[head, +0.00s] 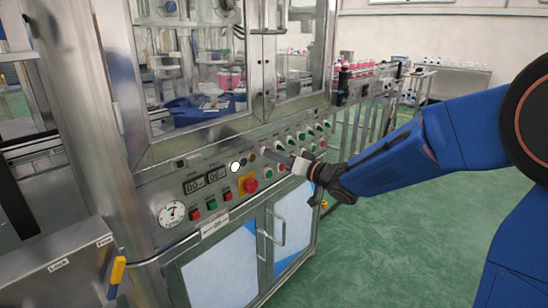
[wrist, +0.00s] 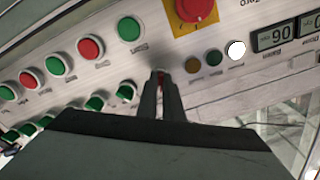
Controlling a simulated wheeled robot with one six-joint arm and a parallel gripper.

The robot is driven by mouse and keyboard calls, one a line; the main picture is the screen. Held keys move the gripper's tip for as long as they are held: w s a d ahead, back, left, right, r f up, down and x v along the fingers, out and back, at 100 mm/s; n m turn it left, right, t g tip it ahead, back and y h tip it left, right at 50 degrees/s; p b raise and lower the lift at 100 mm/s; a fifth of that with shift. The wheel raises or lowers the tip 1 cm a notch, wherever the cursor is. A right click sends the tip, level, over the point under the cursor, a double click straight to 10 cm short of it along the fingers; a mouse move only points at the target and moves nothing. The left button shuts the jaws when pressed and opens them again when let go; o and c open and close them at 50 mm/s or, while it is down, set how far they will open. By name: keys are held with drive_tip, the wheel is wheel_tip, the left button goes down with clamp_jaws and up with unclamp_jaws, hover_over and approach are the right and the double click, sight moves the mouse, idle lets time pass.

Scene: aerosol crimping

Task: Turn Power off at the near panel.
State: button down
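The near panel (head: 215,190) is the sloped metal control face of the crimping machine; it fills much of the wrist view (wrist: 110,65), upside down. My gripper (head: 268,152) reaches in from the right, its tip at the panel. In the wrist view its two thin fingers (wrist: 161,76) lie close together, with a little red showing between them. Their tips meet a small spot on the panel, beside the lamps. Whether they grip a switch there is hidden. I cannot read a Power label.
A red mushroom button on a yellow plate (head: 249,185) sits just left of my gripper. Several green and red buttons (head: 303,135) line the panel beyond. Two digital displays (head: 205,181) and a dial gauge (head: 172,213) are at left. Green floor (head: 380,235) is free at right.

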drive_tip(key=shift+n, duration=0.3)
drive_tip(key=n, duration=1.1)
drive_tip(key=shift+d, duration=0.1)
drive_tip(key=shift+n, duration=0.3)
idle(0.4)
drive_tip(key=c, duration=1.9)
unclamp_jaws()
drive_tip(key=v, duration=1.7)
drive_tip(key=shift+d, duration=0.2)
